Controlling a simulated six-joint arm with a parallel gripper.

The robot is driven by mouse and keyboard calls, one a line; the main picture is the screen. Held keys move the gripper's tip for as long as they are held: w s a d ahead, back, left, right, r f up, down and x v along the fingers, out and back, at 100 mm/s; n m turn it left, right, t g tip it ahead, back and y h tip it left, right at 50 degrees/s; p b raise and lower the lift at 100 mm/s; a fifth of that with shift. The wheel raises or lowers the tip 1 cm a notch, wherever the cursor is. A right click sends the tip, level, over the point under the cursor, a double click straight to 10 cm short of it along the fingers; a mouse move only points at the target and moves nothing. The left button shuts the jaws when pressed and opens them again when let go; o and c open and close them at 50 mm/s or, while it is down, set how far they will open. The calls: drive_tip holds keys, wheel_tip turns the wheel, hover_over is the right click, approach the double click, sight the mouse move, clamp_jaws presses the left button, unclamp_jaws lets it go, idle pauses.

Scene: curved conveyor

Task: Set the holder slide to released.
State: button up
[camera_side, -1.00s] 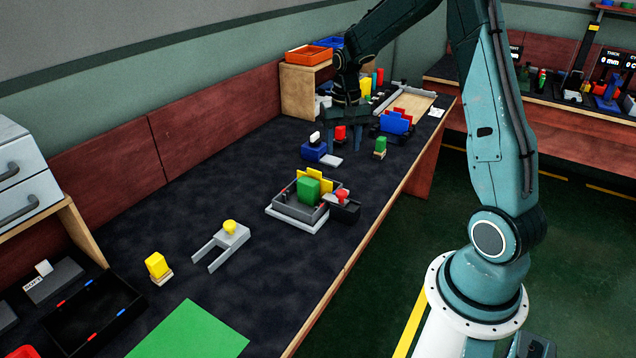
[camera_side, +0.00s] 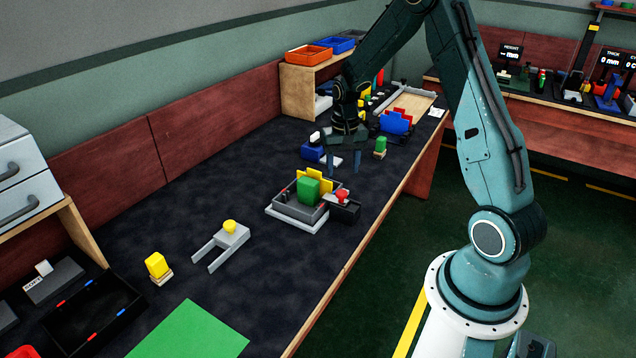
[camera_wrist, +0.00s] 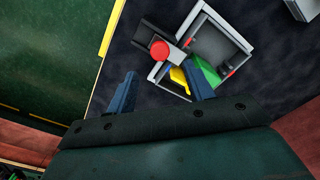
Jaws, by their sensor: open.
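The holder is a grey frame (camera_side: 283,211) on the dark table, with a green block (camera_side: 308,191) and yellow pieces (camera_side: 327,178) in it. The slide is a dark block (camera_side: 347,211) with a red knob (camera_side: 341,195) on the holder's right side. In the wrist view the red knob (camera_wrist: 159,50) lies just beyond my fingertips, on a dark bar (camera_wrist: 160,36) beside the grey frame (camera_wrist: 237,32). The green block (camera_wrist: 206,70) and a yellow piece (camera_wrist: 179,78) are partly hidden by a finger. My gripper (camera_side: 343,172) is open and empty, above and behind the holder; its fingers (camera_wrist: 160,78) show apart in the wrist view.
A blue block (camera_side: 312,153), a green block on a small base (camera_side: 380,146) and a blue rack (camera_side: 396,122) stand behind. A grey fork with a yellow knob (camera_side: 229,228) lies front left.

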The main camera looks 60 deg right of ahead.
sight(342, 192)
drive_tip(key=shift+f, duration=3.8)
drive_tip(key=shift+c, duration=0.4)
clamp_jaws()
